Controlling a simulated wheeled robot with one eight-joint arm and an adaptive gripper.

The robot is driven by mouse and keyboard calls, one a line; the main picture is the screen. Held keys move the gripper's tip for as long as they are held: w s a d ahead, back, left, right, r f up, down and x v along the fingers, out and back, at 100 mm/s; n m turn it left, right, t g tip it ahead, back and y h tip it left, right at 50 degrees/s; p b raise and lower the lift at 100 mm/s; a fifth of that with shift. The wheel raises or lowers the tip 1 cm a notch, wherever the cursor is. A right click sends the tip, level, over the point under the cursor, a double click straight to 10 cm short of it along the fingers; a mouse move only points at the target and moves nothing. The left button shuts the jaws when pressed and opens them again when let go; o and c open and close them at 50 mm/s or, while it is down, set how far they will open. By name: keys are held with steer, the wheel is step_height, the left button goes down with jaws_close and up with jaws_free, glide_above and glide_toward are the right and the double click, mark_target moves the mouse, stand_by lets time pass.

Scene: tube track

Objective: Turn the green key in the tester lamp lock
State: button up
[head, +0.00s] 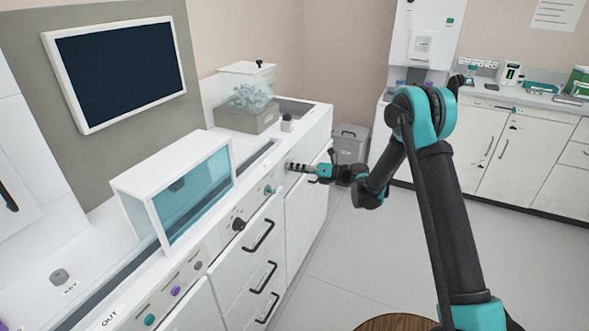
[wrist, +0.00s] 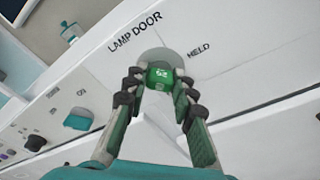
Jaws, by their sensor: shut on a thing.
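The green key (wrist: 160,76) shows in the wrist view between my fingertips, with pale markings on its face. It is at the round grey lock plate (wrist: 153,56) on the white panel, with the words "LAMP DOOR" and "HELD" printed near it. My gripper (wrist: 157,84) is shut on the green key. In the head view my gripper (head: 292,166) reaches left to the front panel of the counter. There the key and lock are hidden or too small to make out. How deep the key sits in the lock cannot be told.
A white box with a teal window (head: 190,190) stands on the left counter. A clear-lidded bin (head: 247,97) and a small grey-white jar (head: 287,122) stand farther back. Drawer handles (head: 258,236) stick out below the panel. A teal knob (wrist: 78,118) is left of the lock. Floor to the right is clear.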

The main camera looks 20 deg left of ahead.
steer(key=shift+m, duration=0.4)
steer(key=m, duration=0.3)
steer(key=shift+g, duration=0.3)
steer(key=m, duration=0.3)
steer(key=shift+y, duration=0.4)
steer(key=o, duration=1)
steer(key=shift+d, duration=0.1)
